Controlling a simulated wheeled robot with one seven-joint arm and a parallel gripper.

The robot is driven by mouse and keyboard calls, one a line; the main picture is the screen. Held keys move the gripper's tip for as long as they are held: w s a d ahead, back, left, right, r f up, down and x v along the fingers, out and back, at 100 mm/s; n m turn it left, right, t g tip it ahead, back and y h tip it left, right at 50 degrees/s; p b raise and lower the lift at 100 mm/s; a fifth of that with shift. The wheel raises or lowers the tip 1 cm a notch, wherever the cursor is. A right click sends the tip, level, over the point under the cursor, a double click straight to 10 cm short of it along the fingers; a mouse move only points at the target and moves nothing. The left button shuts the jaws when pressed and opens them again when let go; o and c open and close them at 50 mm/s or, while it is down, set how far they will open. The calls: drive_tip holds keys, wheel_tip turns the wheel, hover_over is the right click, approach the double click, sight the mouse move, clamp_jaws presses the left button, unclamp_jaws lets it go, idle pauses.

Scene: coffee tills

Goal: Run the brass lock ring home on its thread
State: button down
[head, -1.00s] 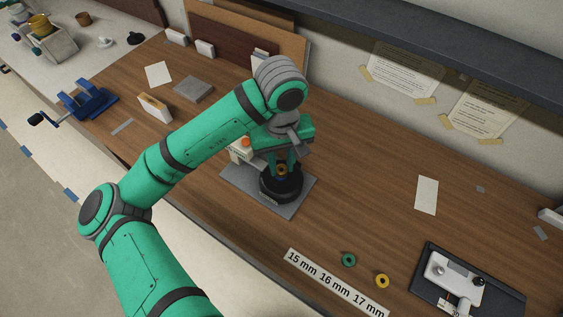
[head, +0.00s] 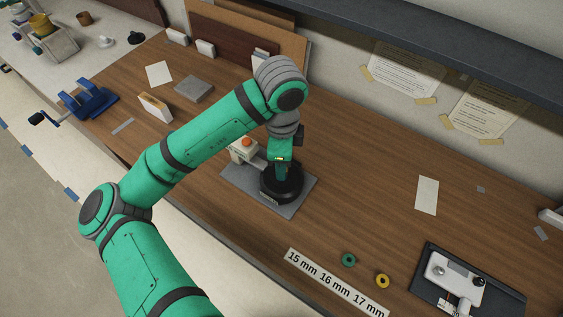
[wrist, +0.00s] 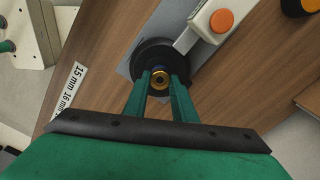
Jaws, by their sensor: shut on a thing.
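My gripper (wrist: 160,84) is shut on the brass lock ring (wrist: 160,75), its two green fingers on either side of the ring. The ring sits at the middle of a round black base (wrist: 150,52), around a dark centre. In the head view my gripper (head: 281,178) points down over the black base (head: 283,194), and its body hides the ring there. The thread under the ring is hidden, so I cannot tell how far down the ring sits.
The black base stands on a grey plate (head: 240,190) beside a pale block with an orange button (head: 247,142). A green ring (head: 348,260) and a yellow ring (head: 382,281) lie near a size strip (head: 336,284).

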drive_tip(key=m, duration=0.3)
drive_tip(key=shift+m, duration=0.4)
drive_tip(key=c, duration=1.8)
unclamp_jaws()
drive_tip(key=shift+m, duration=0.7)
drive_tip(key=o, duration=0.4)
drive_tip(key=shift+r, duration=0.1)
wheel_tip(320, 180, up, 11)
drive_tip(key=shift+f, duration=0.2)
